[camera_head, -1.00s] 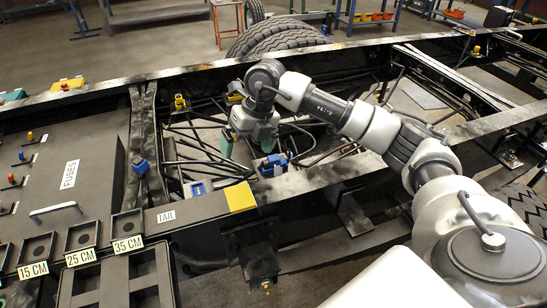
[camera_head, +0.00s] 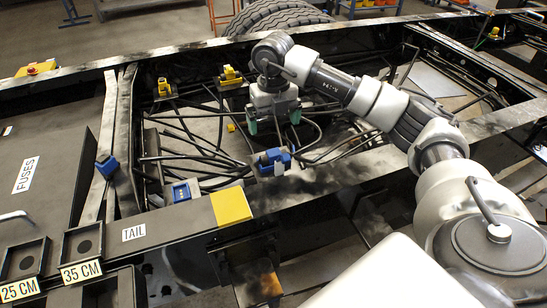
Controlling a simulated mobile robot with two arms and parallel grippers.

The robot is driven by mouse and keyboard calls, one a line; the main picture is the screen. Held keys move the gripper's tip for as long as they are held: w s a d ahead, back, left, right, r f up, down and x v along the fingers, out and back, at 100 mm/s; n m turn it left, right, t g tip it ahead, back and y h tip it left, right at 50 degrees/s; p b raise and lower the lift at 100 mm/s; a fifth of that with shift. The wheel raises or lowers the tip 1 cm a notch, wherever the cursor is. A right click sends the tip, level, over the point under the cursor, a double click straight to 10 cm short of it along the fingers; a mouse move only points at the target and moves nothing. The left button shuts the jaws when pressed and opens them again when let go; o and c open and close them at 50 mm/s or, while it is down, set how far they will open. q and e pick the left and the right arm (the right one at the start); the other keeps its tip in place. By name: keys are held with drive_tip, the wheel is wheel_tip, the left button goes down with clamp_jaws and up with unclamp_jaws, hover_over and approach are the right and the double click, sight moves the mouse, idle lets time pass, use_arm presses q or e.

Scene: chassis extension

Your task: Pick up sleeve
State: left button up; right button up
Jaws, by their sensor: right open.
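My right gripper (camera_head: 273,124) hangs over the cable bay of the chassis frame, pointing down. Its two green fingertips are apart, and I see nothing held between them. Black cables run behind and below it. I cannot pick out a sleeve for certain. Black trays labelled 25 CM (camera_head: 24,264) and 35 CM (camera_head: 84,240) stand at the lower left; what lies in them is too dark to tell. My left gripper is not in view.
A FUSES panel (camera_head: 50,160) covers the left side. Yellow connectors (camera_head: 231,75) sit by the far rail. A large tyre (camera_head: 275,17) stands behind the frame.

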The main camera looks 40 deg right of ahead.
sight(273, 149)
drive_tip(key=f, duration=0.3)
drive_tip(key=shift+s+a+f, duration=0.15)
drive_tip(key=shift+s+f, duration=0.1)
drive_tip(key=shift+w+a+f+p, duration=0.1)
drive_tip(key=shift+f+p, duration=0.25)
drive_tip(key=shift+f, duration=1.15)
drive_tip(key=shift+w+f+p, duration=0.1)
drive_tip(key=shift+f+p, duration=0.25)
drive_tip(key=shift+f, duration=1.15)
drive_tip(key=c, duration=0.9)
